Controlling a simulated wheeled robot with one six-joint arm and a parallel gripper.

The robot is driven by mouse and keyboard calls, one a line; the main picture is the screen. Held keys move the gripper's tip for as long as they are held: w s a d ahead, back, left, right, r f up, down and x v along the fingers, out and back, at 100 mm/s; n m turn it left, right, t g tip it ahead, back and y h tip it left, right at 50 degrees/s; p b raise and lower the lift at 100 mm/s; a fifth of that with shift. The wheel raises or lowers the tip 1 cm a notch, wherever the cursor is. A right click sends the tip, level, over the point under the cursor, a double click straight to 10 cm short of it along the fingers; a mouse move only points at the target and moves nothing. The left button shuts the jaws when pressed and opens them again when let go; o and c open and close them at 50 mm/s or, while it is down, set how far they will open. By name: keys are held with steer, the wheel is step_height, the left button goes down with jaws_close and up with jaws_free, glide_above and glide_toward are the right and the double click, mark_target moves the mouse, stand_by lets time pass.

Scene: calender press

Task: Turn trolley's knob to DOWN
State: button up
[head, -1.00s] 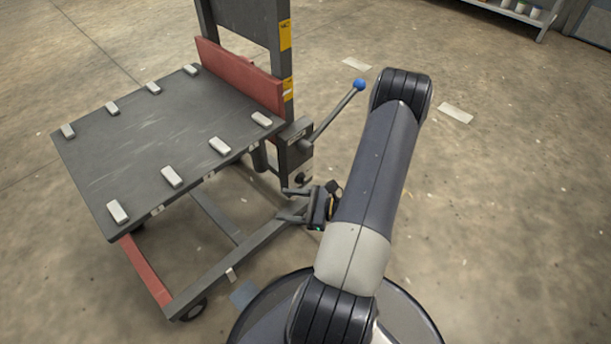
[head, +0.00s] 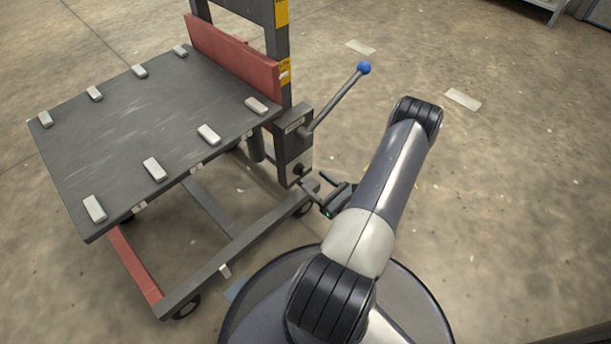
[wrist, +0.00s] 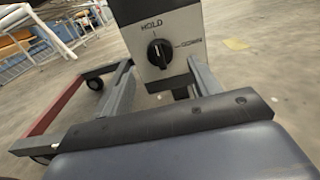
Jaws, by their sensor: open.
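The trolley's black knob (wrist: 159,52) is on a pale panel (wrist: 187,32) in the wrist view, with HOLD printed above it and DOWN to its right. Its pale pointer mark looks turned up towards HOLD. In the head view the knob (head: 299,169) is small, low on the box at the trolley's post. My gripper (head: 314,180) is open and empty, just right of and below the knob. In the wrist view its two fingers (wrist: 163,80) reach forward on either side, below the knob, which sits between their lines. I see no contact with the knob.
A lever with a blue ball (head: 364,67) slants up right from the box, above my gripper. The trolley's dark platform (head: 120,125) carries several pale blocks. Its lower frame (head: 225,258) runs beneath. Floor to the right is clear.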

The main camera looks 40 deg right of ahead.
mark_target(301, 170)
steer(key=shift+w+a+b, duration=0.2)
steer(key=shift+w+b, duration=0.5)
steer(key=shift+w, duration=2)
steer(key=shift+c, duration=0.5)
steer(key=c, duration=0.9)
